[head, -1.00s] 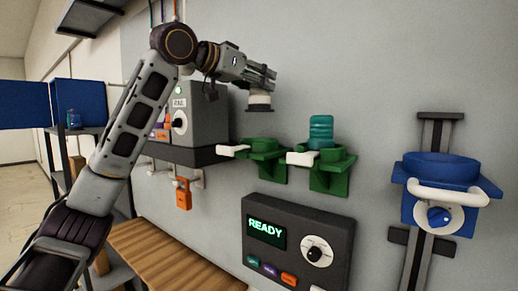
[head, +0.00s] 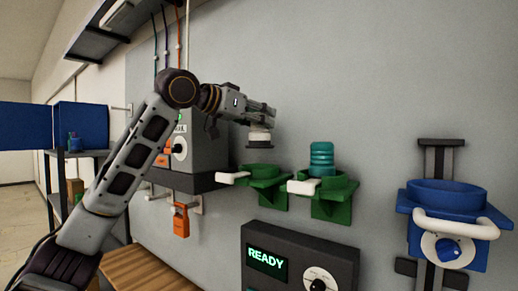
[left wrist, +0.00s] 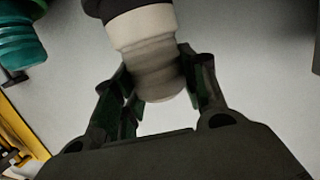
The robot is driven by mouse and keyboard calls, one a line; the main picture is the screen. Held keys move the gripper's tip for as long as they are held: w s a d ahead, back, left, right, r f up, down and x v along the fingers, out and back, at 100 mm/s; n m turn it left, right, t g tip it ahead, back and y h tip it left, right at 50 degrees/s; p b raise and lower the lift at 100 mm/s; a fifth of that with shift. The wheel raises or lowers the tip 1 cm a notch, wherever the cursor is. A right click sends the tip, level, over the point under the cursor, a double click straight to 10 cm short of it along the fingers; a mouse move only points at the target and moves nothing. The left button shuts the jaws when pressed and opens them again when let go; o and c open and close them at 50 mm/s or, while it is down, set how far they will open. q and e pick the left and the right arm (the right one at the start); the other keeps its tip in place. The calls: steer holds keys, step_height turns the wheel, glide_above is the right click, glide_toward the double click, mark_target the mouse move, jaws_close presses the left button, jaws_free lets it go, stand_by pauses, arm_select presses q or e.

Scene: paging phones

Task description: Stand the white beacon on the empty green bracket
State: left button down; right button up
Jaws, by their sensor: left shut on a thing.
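My left gripper (head: 263,117) is shut on the white beacon (head: 259,139), which has a dark base. The beacon hangs just above the left green bracket (head: 265,178), with a small gap between them. That bracket is empty and has a white lever on its left. In the left wrist view the white beacon (left wrist: 150,55) sits between the two fingers, its dark end at the top of the picture. A second green bracket (head: 333,193) to the right holds a teal beacon (head: 321,158); the teal beacon also shows in the left wrist view (left wrist: 18,38). My right gripper is not seen.
A blue bracket (head: 445,199) with a white handle is mounted at the right. A dark panel reading READY (head: 300,262) is below the green brackets. A grey box (head: 205,140) stands on a dark shelf behind my left arm. An orange padlock (head: 181,220) hangs below.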

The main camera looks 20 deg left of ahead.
mark_target(251, 142)
arm_select(q)
steer(key=shift+f, duration=1.6)
steer(key=shift+f, duration=1.9)
steer(key=shift+f, duration=0.1)
steer(key=c, duration=0.8)
jaws_free()
